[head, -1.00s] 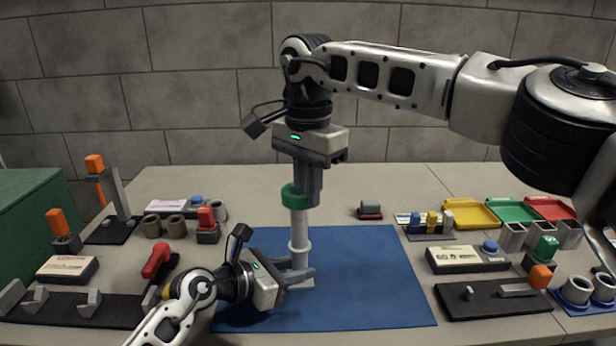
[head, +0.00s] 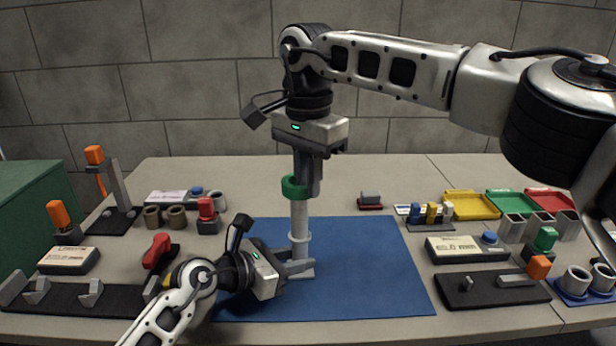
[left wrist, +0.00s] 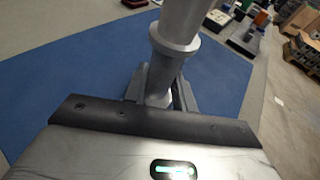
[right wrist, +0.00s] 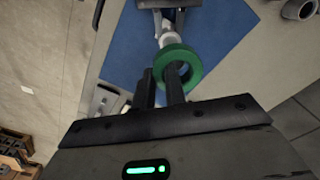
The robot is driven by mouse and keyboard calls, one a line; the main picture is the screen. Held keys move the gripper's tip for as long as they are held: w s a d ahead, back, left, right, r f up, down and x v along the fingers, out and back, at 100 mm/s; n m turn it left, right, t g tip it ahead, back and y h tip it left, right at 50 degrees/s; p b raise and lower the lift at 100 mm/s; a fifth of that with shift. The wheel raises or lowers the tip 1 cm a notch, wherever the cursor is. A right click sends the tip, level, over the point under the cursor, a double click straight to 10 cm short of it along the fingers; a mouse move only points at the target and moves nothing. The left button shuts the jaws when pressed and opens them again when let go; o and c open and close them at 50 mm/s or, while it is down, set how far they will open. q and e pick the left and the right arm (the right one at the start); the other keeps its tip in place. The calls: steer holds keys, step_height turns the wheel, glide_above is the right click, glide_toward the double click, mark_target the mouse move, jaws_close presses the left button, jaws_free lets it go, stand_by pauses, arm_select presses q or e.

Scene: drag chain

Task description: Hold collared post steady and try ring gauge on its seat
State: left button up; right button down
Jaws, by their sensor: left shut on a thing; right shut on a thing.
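The grey collared post (head: 299,222) stands upright on a small base on the blue mat, its collar (head: 300,239) partway up. My left gripper (head: 304,268) is shut on the post below the collar; the left wrist view also shows the post and collar (left wrist: 172,40) between its fingers. My right gripper (head: 305,190) points down and is shut on the green ring gauge (head: 291,187), at the post's top end. In the right wrist view the ring (right wrist: 196,66) overlaps the post's end. I cannot tell whether the ring is around the post or just above it.
The blue mat (head: 370,270) is mostly clear right of the post. Coloured trays (head: 470,205) are behind.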

steer(key=shift+f, duration=0.65)
stand_by(0.3)
stand_by(0.6)
steer(key=c, duration=1.4)
jaws_free()
steer(key=shift+o, duration=0.2)
step_height(320, 180, up, 12)
